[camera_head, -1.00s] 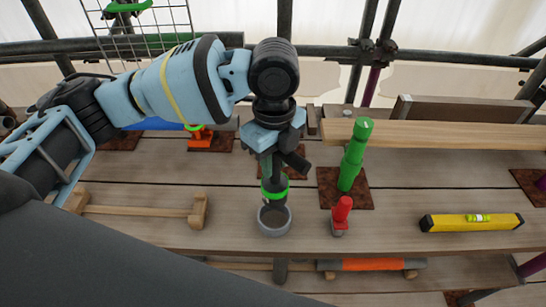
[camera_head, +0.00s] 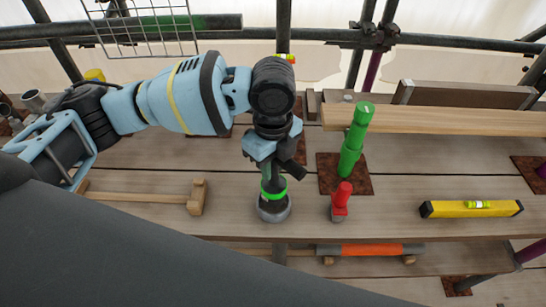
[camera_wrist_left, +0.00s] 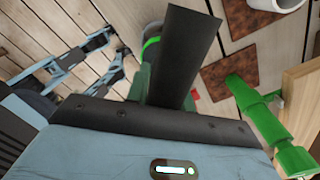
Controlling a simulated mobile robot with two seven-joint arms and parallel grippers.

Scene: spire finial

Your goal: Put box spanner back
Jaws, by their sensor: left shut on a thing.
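My left gripper (camera_head: 271,160) points down over the planks and is shut on a dark upright tool with a bright green band (camera_head: 274,191), which I take to be the box spanner. The tool's lower end is inside or right on the rim of a round grey cup (camera_head: 273,215) on the planks; how deep it sits is hidden. In the left wrist view the green band (camera_wrist_left: 151,42) shows behind a dark gripper finger, which hides much of the tool. My right gripper is in neither view.
A red-handled tool (camera_head: 341,197) and a green post (camera_head: 352,142) on a rusty plate stand close to the right. A yellow spirit level (camera_head: 471,209) lies farther right. A wooden piece (camera_head: 140,197) lies left. Planks between post and level are clear.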

